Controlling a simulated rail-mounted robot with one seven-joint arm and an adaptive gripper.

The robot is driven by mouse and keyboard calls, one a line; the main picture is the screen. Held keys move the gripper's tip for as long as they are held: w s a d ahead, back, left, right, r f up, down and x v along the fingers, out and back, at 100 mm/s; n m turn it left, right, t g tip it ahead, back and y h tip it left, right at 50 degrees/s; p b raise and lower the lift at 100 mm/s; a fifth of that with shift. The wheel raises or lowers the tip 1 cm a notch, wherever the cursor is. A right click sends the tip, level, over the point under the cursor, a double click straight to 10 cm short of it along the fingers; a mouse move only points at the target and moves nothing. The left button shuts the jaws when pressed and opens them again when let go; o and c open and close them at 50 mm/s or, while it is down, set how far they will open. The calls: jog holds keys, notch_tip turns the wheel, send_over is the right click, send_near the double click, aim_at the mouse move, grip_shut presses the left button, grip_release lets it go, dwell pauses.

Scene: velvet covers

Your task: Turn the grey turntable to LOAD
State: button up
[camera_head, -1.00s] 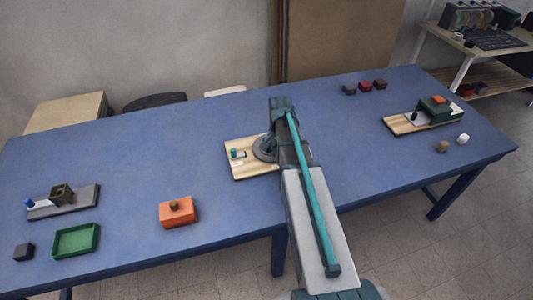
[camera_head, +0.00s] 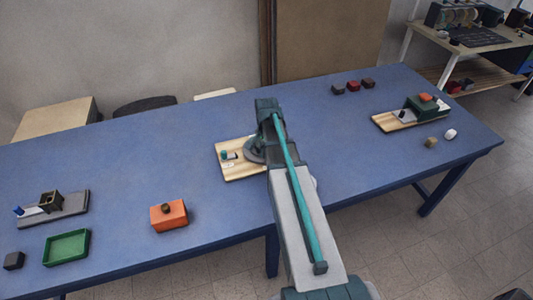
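The grey turntable (camera_head: 251,154) sits on a light wooden board (camera_head: 236,173) near the middle of the blue table. My arm covers its right side. A small teal piece (camera_head: 229,155) with a pale patch is on the board, left of the turntable. My gripper is hidden behind the end of my arm, which is over or beside the turntable. I cannot tell whether the gripper touches it. No LOAD mark is readable from here.
An orange box (camera_head: 169,217), a green tray (camera_head: 66,248) and a grey fixture (camera_head: 62,210) are on the left. Dark and red blocks (camera_head: 353,86) lie at the back right. A board with a green device (camera_head: 420,108) is at the right. Blue tabletop (camera_head: 130,160) between them is clear.

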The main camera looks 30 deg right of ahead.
jog(key=shift+o, duration=1.2)
notch_tip(320, 180, up, 12)
